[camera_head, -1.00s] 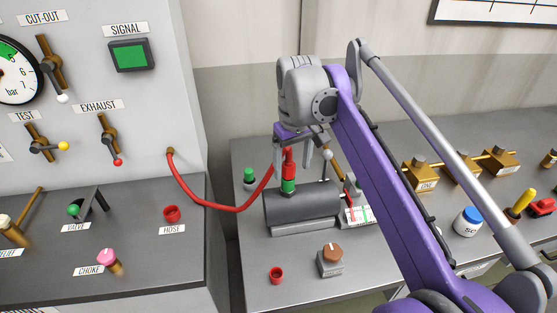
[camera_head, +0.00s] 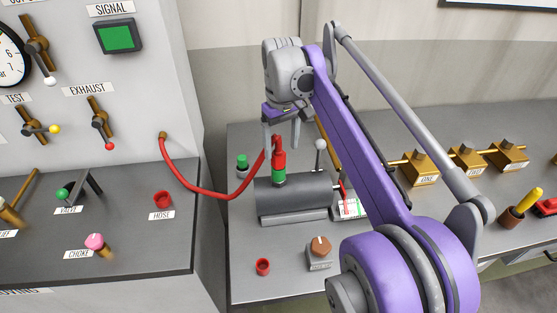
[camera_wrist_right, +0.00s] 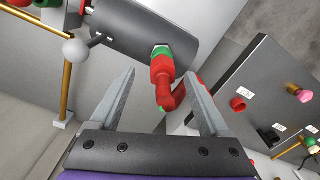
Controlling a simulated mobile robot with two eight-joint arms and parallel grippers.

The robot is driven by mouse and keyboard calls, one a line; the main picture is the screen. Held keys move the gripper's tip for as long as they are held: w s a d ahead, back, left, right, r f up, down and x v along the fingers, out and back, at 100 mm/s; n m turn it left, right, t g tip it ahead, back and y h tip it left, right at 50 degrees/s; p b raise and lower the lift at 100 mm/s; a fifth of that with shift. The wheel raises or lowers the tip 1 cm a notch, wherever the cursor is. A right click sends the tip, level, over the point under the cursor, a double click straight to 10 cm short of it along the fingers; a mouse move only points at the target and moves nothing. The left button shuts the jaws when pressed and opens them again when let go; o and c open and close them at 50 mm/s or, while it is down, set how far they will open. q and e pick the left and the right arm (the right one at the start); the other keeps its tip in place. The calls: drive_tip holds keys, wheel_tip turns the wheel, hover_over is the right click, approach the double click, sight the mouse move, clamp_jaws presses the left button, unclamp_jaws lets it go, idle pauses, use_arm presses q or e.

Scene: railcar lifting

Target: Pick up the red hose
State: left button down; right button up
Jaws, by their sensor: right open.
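The red hose (camera_head: 205,192) runs from the wall panel in a sagging curve to its upright red end connector (camera_head: 279,160). The connector sits on a green fitting on top of a dark grey cylinder (camera_head: 300,198). My right gripper (camera_head: 281,146) is open, with its fingers pointing down around the top of the connector. In the right wrist view, the red connector (camera_wrist_right: 162,72) shows between the two spread fingers (camera_wrist_right: 160,76), with visible gaps on both sides. My left gripper is not in view.
A lever with a white ball (camera_head: 320,145) stands behind the cylinder, close to the gripper. A green button (camera_head: 242,162), a red ring (camera_head: 262,267) and a brown knob (camera_head: 320,246) surround it. The left console has a red HOSE socket (camera_head: 162,198). Brass blocks (camera_head: 421,169) stand at right.

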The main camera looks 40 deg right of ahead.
sight(278, 154)
drive_tip(key=f, duration=0.3)
drive_tip(key=shift+w+a+f, duration=0.2)
drive_tip(key=shift+w+f, duration=0.1)
drive_tip(key=shift+f, duration=0.6)
clamp_jaws()
